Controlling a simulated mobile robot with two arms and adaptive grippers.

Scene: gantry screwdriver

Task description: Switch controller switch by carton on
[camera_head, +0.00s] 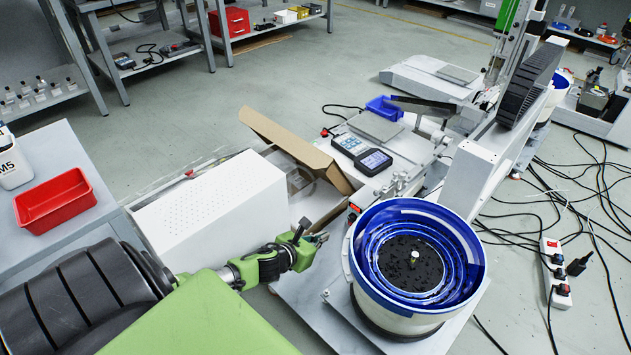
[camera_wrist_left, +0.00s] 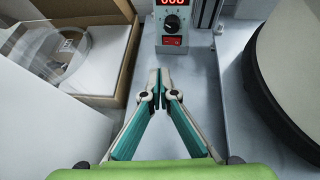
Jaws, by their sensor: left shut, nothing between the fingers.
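The controller (camera_wrist_left: 190,18) shows at the top of the left wrist view, with a lit red digit display and a round black knob. The red switch (camera_wrist_left: 172,41) is low on its front face; I cannot tell its rocker position. The open cardboard carton (camera_wrist_left: 122,75) lies just left of the controller; it also shows in the head view (camera_head: 287,138). My left gripper (camera_wrist_left: 160,75) is shut and empty, its fingertips pointing at the controller a little short of the switch. In the head view my left gripper (camera_head: 322,238) is between the carton and the bowl feeder. My right gripper is out of view.
The blue-lined bowl feeder (camera_head: 453,284) stands close to the right of my left gripper. A white perforated box (camera_head: 205,210) is to its left. A handheld panel (camera_head: 345,143) lies behind the carton. A red tray (camera_head: 55,200) sits on the left table. Cables cover the floor at right.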

